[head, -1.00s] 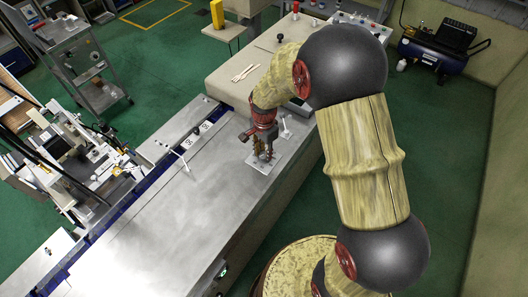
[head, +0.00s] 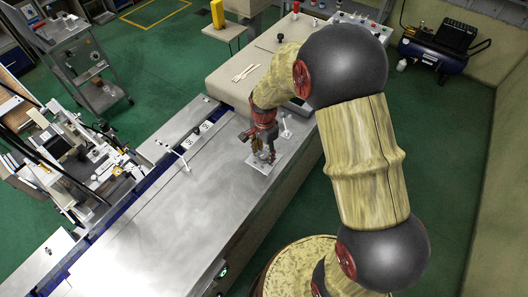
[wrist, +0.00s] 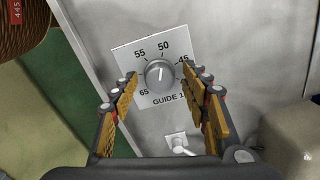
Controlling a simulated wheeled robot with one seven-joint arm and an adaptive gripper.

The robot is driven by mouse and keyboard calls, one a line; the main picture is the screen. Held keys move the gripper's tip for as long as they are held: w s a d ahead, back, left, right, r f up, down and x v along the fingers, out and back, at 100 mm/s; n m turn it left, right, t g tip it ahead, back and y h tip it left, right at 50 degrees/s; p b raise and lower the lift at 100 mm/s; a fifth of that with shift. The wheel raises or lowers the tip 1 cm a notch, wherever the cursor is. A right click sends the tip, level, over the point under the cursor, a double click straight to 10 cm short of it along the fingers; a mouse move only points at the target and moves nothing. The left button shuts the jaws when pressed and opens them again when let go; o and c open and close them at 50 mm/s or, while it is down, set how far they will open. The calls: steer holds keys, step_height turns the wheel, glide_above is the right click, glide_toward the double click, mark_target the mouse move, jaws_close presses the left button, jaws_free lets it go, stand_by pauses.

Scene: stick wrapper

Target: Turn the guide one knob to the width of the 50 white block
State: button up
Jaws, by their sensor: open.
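The guide one knob (wrist: 160,73) is a round grey dial on a white plate (wrist: 128,60) marked "GUIDE 1", with 45, 50, 55 and 65 visible around it. Its light pointer mark looks close to upright, roughly toward 50; the exact setting is hard to tell. My gripper (wrist: 158,82) is open, its fingers on either side of the knob; I cannot tell whether they touch it. In the head view my gripper (head: 263,154) is low over the plate (head: 265,166) and hides the knob.
A white lever (wrist: 178,142) stands near the dial plate in the wrist view. The grey metal tabletop (head: 165,215) is mostly clear. Another white lever (head: 183,160) stands at the table's left edge.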

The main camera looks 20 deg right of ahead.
mark_target(264, 154)
step_height(264, 154, up, 12)
stand_by(0.6)
stand_by(0.5)
steer(key=s+r+n+t+b, duration=0.2)
steer(key=s+r+n+b, duration=0.1)
steer(key=s, duration=0.4)
steer(key=s+r+n+t+b, duration=0.1)
steer(key=s+r+n+b, duration=0.1)
steer(key=s+n, duration=0.4)
steer(key=s+r+n+t+b, duration=0.2)
steer(key=s+r+n+b, duration=0.1)
steer(key=s, duration=0.6)
steer(key=shift+r+n+t+b, duration=0.3)
steer(key=shift+r+n+b, duration=0.05)
steer(key=shift+r+n, duration=0.6)
steer(key=shift+c, duration=0.3)
